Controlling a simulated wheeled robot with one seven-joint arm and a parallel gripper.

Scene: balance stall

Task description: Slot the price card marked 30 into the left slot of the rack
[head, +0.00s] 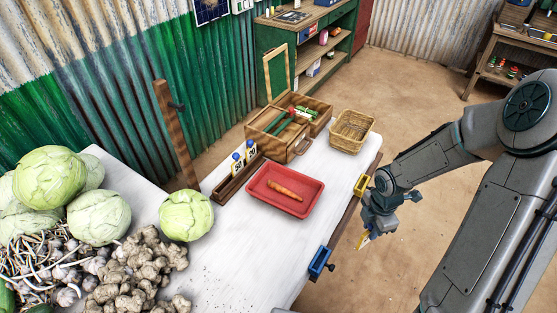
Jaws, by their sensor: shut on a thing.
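The wooden rack (222,191) lies along the left side of the white table. Two price cards with blue tops, a nearer one (237,164) and a farther one (250,152), stand upright at its far part; their dark marks are too small to read for sure. The near-left part of the rack shows no card. My gripper (367,232) hangs beyond the table's right edge, well apart from the rack. It is shut on a small yellowish, blue-touched thing (364,241), apparently a price card, tilted; its mark cannot be read.
A red tray (258,200) with a carrot (285,189) lies between rack and gripper. An open wooden box (298,148) and a wicker basket (352,131) stand behind. Yellow (361,185) and blue (319,262) holders sit at the right edge. Cabbages (187,216) and roots fill the near left.

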